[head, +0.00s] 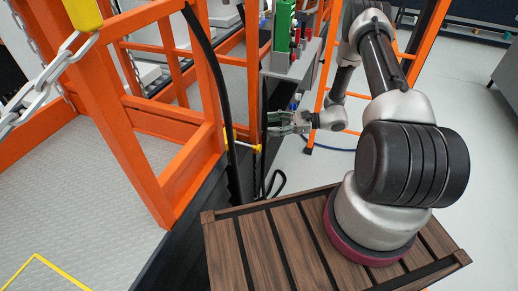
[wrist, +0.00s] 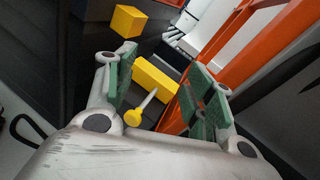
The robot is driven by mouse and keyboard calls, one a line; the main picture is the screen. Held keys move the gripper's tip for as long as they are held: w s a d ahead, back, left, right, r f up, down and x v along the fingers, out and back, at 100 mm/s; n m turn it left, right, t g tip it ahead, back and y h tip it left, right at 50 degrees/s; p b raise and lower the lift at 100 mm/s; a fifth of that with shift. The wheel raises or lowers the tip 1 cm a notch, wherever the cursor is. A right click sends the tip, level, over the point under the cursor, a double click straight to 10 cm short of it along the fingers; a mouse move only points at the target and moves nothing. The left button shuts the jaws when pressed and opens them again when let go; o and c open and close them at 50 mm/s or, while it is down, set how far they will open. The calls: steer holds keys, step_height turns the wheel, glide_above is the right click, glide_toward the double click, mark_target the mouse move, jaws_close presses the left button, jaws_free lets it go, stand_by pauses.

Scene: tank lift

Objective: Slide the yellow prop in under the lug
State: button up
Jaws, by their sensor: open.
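My gripper (wrist: 160,88) is open, with green pads on its two fingers. In the wrist view a yellow block (wrist: 155,76), which looks like the prop, lies beyond the space between the fingers. A pale rod (wrist: 149,98) runs from it to a yellow round knob (wrist: 133,118) near the left finger. No contact with the fingers is visible. In the head view my gripper (head: 284,123) is up and right of the yellow knob (head: 257,148). A second yellow block (wrist: 128,21) sits farther off; I cannot tell whether it is the lug.
An orange frame (head: 187,165) and a dark side wall (head: 190,225) stand left of my gripper. A grey shelf (head: 291,70) with green and red parts is above it. A chain (head: 45,85) hangs at the left. Clear floor (head: 465,120) lies to the right.

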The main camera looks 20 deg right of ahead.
mark_target(259, 148)
step_height(259, 148, down, 15)
steer(key=s+m+t+h, duration=0.1)
steer(key=m+t, duration=0.5)
steer(key=x, duration=0.6)
steer(key=shift+w+a, duration=0.2)
steer(key=shift+w, duration=0.1)
